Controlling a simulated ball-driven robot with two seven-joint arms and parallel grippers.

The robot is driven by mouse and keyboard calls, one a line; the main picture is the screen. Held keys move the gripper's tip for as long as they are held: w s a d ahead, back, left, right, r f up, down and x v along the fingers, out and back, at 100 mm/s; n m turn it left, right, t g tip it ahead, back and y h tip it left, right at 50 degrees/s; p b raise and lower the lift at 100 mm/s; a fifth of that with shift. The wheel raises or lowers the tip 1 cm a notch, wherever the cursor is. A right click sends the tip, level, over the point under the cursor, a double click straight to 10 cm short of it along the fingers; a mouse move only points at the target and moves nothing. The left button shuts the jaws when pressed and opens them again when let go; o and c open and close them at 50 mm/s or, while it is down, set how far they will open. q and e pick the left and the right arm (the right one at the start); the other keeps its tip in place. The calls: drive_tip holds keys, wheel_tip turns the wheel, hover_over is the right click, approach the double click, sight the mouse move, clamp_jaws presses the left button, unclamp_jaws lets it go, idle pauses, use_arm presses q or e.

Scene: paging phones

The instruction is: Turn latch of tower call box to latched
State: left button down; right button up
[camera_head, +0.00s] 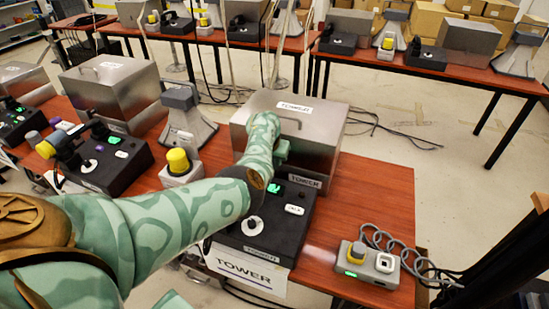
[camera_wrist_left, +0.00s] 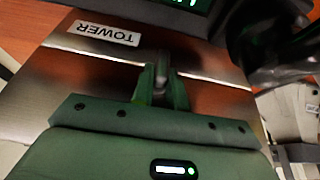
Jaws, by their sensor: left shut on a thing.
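The tower call box (camera_head: 328,135) is a brushed metal box with a lid handle and a TOWER label, on the near wooden table. My left gripper (camera_head: 282,152) is at its front face, and my arm covers part of that face. In the left wrist view, the box front (camera_wrist_left: 215,62) shows the TOWER plate and a bright seam. The green fingers (camera_wrist_left: 161,92) are shut on a small grey latch (camera_wrist_left: 160,66) at this seam. The latch is mostly hidden between the fingers, so I cannot tell its turn angle. My right gripper is not in view.
A black phone console (camera_head: 283,232) with a TOWER sign (camera_head: 247,271) stands in front of the box. A grey button unit (camera_head: 367,263) with a coiled cable lies to the right. A yellow-topped beacon (camera_head: 178,163) stands left. The table right of the box (camera_head: 373,195) is clear.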

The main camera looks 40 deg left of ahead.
use_arm(q)
drive_tip(key=shift+d+f, duration=0.1)
drive_tip(key=shift+f, duration=0.05)
drive_tip(key=c, duration=1.4)
unclamp_jaws()
drive_tip(key=p+v, duration=0.8)
drive_tip(key=v, duration=0.8)
